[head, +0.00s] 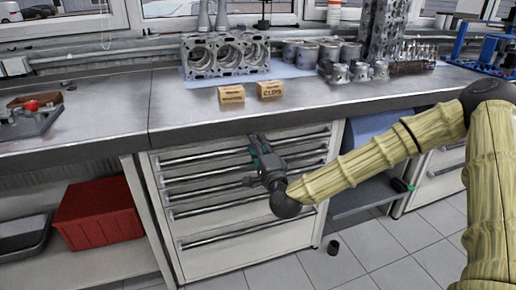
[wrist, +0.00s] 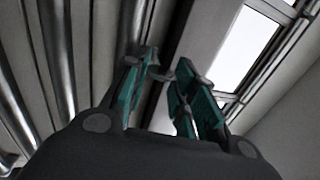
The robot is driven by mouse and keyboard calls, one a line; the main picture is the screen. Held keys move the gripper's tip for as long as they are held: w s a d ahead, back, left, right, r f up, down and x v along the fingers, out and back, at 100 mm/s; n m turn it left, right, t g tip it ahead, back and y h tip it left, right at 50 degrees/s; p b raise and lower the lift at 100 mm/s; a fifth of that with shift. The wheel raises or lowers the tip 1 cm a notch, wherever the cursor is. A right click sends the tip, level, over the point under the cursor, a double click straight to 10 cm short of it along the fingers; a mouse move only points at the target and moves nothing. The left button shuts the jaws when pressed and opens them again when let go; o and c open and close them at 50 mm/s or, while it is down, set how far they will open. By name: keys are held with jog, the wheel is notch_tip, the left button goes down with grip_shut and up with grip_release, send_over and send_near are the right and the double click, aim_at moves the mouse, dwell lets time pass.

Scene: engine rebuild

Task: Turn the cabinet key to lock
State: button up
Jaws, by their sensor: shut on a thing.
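The white drawer cabinet (head: 240,252) stands under the workbench, with all its drawers closed. My gripper (head: 256,142) reaches to the cabinet's top front, just below the bench edge. In the wrist view, the teal-padded fingers of my gripper (wrist: 168,80) are closed on a small grey piece, the key (wrist: 159,73), near the cabinet front. The key is mostly hidden by the fingers, and I cannot tell its turn angle or see the lock around it. In the head view the key is hidden behind my gripper.
Two small cardboard boxes, one (head: 231,95) beside another (head: 270,90), sit on the workbench (head: 180,118) above the cabinet. An engine block (head: 222,58) stands behind them. A red crate (head: 97,212) is on the lower shelf at left. A small black cylinder (head: 333,247) lies on the floor.

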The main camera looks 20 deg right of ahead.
dwell(0.4)
jog(key=o, duration=1)
jog(key=shift+o, duration=0.2)
jog(key=shift+s, duration=0.1)
jog(key=s+f, duration=0.2)
jog(key=s, duration=0.9)
jog(key=shift+s+d+f, duration=0.2)
jog(key=shift+s+d, duration=0.05)
jog(key=shift+s, duration=0.05)
jog(key=shift+f, duration=0.1)
